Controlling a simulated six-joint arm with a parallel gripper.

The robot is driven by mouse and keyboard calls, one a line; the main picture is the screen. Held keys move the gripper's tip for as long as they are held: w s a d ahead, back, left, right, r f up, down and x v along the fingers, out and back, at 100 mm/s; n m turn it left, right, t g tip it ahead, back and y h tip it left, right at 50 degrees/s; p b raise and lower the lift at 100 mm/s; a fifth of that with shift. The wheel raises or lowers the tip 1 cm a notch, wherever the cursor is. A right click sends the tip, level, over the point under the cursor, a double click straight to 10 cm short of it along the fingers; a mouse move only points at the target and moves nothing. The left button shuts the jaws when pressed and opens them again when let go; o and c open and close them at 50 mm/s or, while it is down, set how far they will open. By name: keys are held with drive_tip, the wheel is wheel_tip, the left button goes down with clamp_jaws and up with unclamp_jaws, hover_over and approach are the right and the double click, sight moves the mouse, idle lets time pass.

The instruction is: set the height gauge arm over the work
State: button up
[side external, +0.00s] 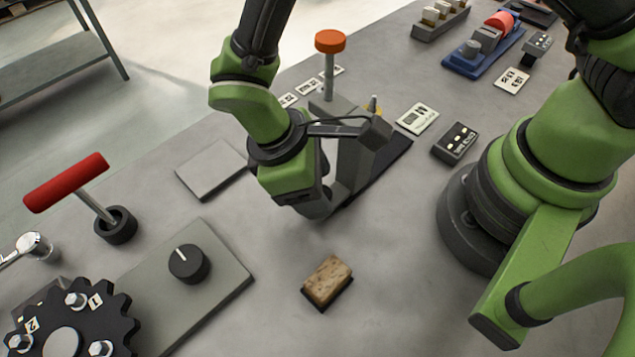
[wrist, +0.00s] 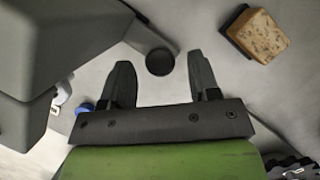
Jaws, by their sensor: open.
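A grey upright fixture (side external: 350,165) on a dark base, seemingly the height gauge, stands behind my gripper (side external: 318,203) in the side view. In the wrist view its grey body (wrist: 60,40) fills the upper left, and an arm (wrist: 140,32) reaches from it to a dark round end (wrist: 160,61). My gripper (wrist: 159,70) is open, its fingers either side of that end in the picture; contact cannot be told. A speckled brown block (side external: 327,280), possibly the work, lies on a dark pad, apart from the gripper; it is at upper right in the wrist view (wrist: 258,35).
A plate (side external: 215,290) with a black knob (side external: 188,263), a red-handled lever (side external: 66,182) and a black toothed wheel (side external: 62,320) stand at left. An orange-topped post (side external: 330,42) rises behind the fixture. A dark box (side external: 455,143) sits to its right. Table around the brown block is clear.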

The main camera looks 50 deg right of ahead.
drive_tip(key=shift+s+d+f, duration=0.15)
drive_tip(key=shift+f, duration=0.25)
clamp_jaws()
drive_tip(key=d, duration=1.1)
drive_tip(key=shift+d, duration=0.3)
unclamp_jaws()
drive_tip(key=shift+a+r, duration=0.1)
